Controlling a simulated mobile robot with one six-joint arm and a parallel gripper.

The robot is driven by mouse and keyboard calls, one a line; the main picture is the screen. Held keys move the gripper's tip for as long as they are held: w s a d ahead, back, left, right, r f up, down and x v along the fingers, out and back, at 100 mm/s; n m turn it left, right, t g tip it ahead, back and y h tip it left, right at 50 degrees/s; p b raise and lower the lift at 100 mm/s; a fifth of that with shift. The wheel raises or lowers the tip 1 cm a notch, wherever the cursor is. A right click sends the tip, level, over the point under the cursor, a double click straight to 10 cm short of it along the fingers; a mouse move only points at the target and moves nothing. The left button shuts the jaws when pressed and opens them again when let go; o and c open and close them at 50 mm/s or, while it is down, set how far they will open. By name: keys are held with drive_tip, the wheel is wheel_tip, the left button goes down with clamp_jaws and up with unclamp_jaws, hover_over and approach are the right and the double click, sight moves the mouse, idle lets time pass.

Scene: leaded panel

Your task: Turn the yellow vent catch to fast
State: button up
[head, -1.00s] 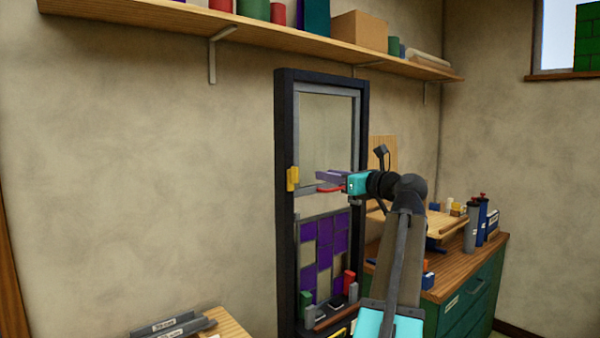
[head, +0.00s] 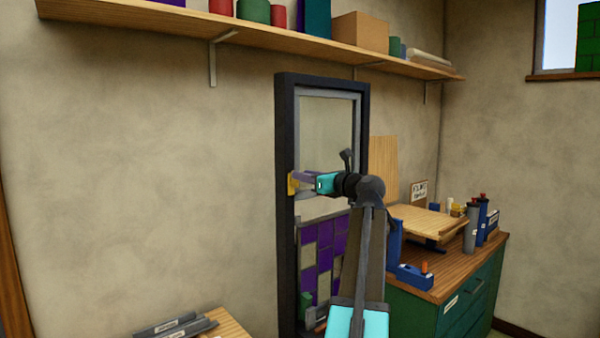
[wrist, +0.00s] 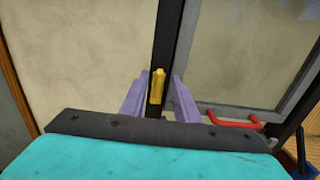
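The yellow vent catch (wrist: 157,87) stands upright on the dark post of the panel frame (wrist: 170,40) in the wrist view. My gripper (wrist: 159,84) is open, its two purple fingers on either side of the catch with a gap showing on each side. In the head view the fingers (head: 301,179) reach the left post of the frame (head: 284,240). They partly cover the catch (head: 292,187) there. How deep the catch sits between the fingers cannot be told.
A red handle (wrist: 235,122) is on the pane's lower rail, right of my fingers. Purple and pale panes (head: 325,240) fill the panel below. A green bench (head: 440,285) with tools stands right, a shelf (head: 270,30) runs above. The wall left of the frame is bare.

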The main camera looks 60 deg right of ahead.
sight(294, 183)
drive_tip(key=shift+p+x, duration=0.3)
drive_tip(key=shift+x, duration=1.2)
drive_tip(key=shift+c, duration=0.3)
clamp_jaws()
